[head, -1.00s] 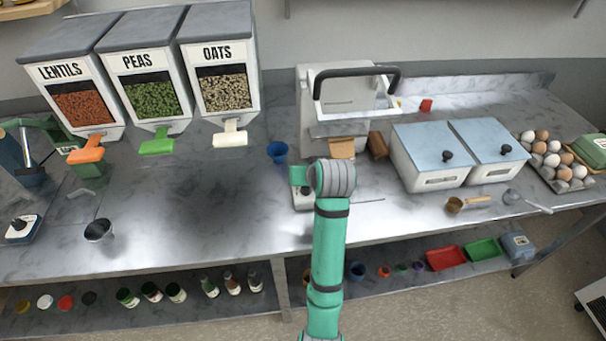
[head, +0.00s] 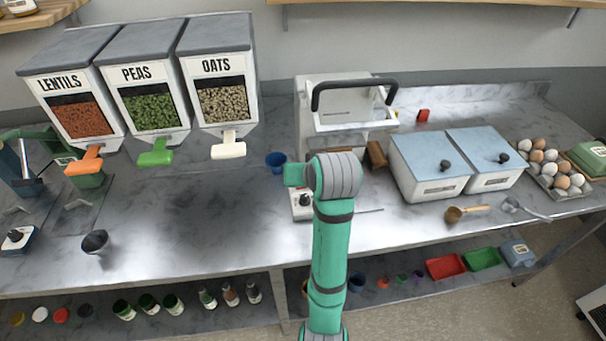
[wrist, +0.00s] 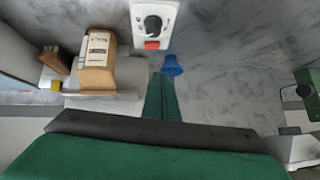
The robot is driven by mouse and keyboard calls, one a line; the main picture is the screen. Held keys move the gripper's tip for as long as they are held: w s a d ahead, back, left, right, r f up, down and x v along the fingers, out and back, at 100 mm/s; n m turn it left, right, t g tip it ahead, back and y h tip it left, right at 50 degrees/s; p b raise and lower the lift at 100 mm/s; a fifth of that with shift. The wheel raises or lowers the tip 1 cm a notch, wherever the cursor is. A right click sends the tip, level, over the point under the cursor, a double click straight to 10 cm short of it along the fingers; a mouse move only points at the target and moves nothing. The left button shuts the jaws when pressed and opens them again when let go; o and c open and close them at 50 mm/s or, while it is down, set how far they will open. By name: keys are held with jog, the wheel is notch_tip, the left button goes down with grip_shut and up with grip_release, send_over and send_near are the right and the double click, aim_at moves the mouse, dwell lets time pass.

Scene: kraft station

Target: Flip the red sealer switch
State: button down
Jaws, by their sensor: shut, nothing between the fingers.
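The sealer is a white machine (head: 345,88) with a black bar handle, standing at the back middle of the counter. A white control box (head: 302,207) with a black knob sits in front of it. In the wrist view the box (wrist: 138,22) shows its knob and a small red switch (wrist: 152,45) at one end. The switch is hidden behind my arm in the head view. My gripper (wrist: 161,77) is shut and empty. Its green fingertips appear just below the red switch in the wrist view, with a visible gap; height above the counter is unclear.
A blue cup (head: 275,161) stands close by the control box and also shows near my fingertips in the wrist view (wrist: 172,66). A kraft packet (wrist: 97,60) stands by the sealer. Blue-lidded bins (head: 430,165) are to the right.

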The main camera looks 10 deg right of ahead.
jog(key=v, duration=0.2)
jog(key=a+v, duration=0.1)
jog(key=v, duration=0.1)
jog(key=shift+s, duration=0.3)
dwell(0.5)
jog(key=shift+d+r, duration=0.1)
